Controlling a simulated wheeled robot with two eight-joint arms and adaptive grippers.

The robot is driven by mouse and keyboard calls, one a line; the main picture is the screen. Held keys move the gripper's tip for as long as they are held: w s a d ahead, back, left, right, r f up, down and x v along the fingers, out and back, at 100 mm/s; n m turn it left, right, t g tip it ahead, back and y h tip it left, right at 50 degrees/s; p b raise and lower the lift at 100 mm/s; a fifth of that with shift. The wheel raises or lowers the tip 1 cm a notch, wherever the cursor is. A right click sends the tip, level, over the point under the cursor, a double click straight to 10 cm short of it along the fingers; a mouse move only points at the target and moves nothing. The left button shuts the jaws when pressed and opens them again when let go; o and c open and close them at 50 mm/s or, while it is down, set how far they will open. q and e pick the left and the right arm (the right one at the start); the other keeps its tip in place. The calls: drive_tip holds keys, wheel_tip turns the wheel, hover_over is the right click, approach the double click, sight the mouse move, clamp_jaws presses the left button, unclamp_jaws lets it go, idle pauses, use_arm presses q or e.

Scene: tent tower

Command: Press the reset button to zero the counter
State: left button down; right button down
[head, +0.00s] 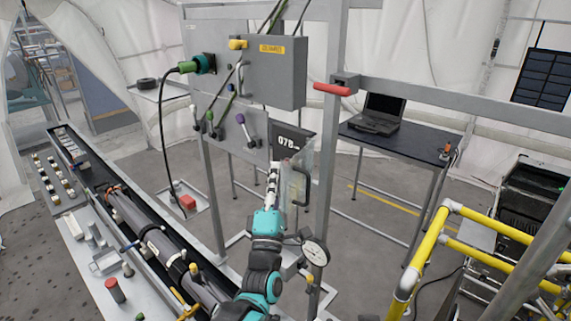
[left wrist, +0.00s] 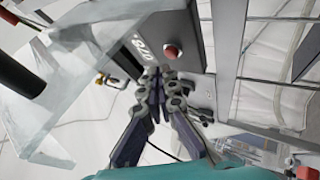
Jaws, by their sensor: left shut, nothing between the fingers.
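The counter (head: 291,142) is a dark box with white digits that look like 078. It also shows in the left wrist view (left wrist: 131,56), tilted. My left gripper (head: 273,167) is shut and empty, just in front of the counter. In the left wrist view its fingertips (left wrist: 161,73) point at the counter and appear just below the button. I cannot tell if they touch the box. My right gripper is not in view.
A clear panel (head: 297,180) stands beside my left gripper and fills the left of the wrist view (left wrist: 85,80). A grey post (head: 325,140) and a round gauge (head: 316,252) are close on the right. A grey cabinet (head: 277,77) hangs above.

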use_arm(q)
drive_tip(key=shift+w+d, duration=0.1)
idle(0.3)
drive_tip(key=shift+w+d, duration=0.2)
drive_tip(key=shift+w, duration=0.05)
drive_tip(key=shift+w+d+b, duration=0.25)
drive_tip(key=shift+b, duration=0.05)
idle(0.7)
drive_tip(key=shift+s+a, duration=0.1)
drive_tip(key=shift+s, duration=0.05)
drive_tip(key=shift+s+a, duration=0.45)
drive_tip(key=shift+a, duration=0.05)
drive_tip(key=s+a, duration=0.3)
drive_tip(key=shift+s+a, duration=0.25)
idle(0.5)
idle(0.6)
